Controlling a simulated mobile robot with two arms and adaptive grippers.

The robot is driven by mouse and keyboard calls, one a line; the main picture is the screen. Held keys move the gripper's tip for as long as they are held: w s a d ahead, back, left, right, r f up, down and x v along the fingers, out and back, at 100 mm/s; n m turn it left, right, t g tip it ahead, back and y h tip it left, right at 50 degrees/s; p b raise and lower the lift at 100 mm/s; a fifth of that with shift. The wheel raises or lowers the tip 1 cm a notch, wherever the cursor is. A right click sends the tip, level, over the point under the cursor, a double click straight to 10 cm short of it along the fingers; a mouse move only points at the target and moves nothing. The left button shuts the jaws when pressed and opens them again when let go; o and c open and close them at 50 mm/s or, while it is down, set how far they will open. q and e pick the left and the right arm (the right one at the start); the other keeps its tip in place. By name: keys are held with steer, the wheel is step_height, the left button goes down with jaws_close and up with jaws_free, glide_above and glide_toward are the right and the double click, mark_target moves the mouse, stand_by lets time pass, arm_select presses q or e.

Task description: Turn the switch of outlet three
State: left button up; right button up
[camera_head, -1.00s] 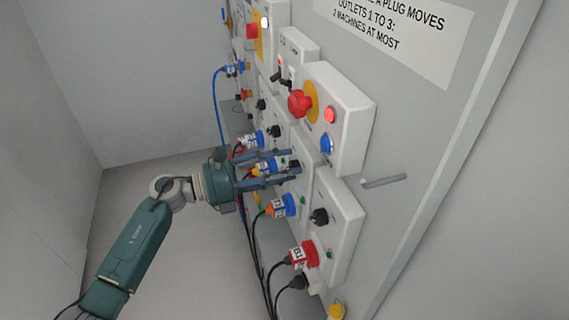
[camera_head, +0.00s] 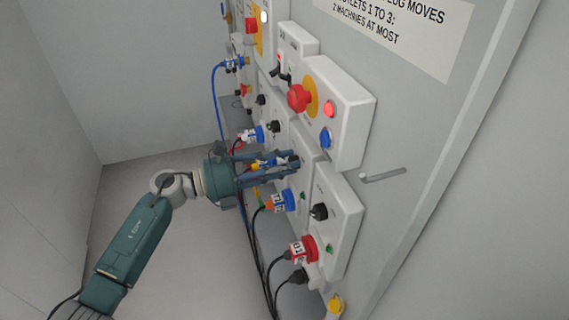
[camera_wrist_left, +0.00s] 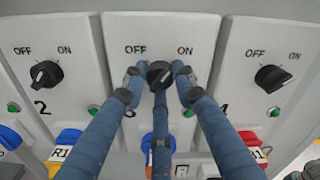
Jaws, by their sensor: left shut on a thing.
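The switch of outlet three (camera_wrist_left: 159,72) is a black rotary knob between the OFF and ON marks on the middle white plate in the left wrist view. My left gripper (camera_head: 290,162) is at the panel in the head view, its fingers pointing right into it. In the left wrist view its three blue-grey fingers are shut on this knob, two at the sides and one below. The fingertips cover part of the knob, so its exact angle is hard to tell. The number beside it is partly hidden by a finger. My right gripper is not in view.
Neighbouring knobs stand close on both sides, at outlet two (camera_wrist_left: 46,74) and outlet four (camera_wrist_left: 272,78). Coloured plugs, such as a blue one (camera_head: 284,201) and a red one (camera_head: 303,249), and hanging cables lie near the hand. A red emergency button (camera_head: 299,98) is above.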

arm_select(q)
steer(key=n, duration=0.3)
steer(key=shift+w+a+r+n, duration=0.1)
steer(key=shift+w+r+n, duration=0.1)
steer(key=shift+r+n, duration=0.15)
steer(key=n+p, duration=0.1)
steer(key=n, duration=0.3)
steer(key=shift+r, duration=0.15)
steer(key=n+p, duration=0.2)
steer(key=n, duration=0.3)
steer(key=shift+w, duration=0.1)
steer(key=shift+o, duration=0.2)
steer(key=n+p, duration=0.1)
steer(key=n, duration=0.3)
steer(key=shift+f+p, duration=0.2)
steer(key=shift+p, duration=0.15)
steer(key=o, duration=0.9)
steer(key=shift+f, duration=0.1)
steer(key=shift+o, duration=1.1)
steer(key=shift+f, duration=0.25)
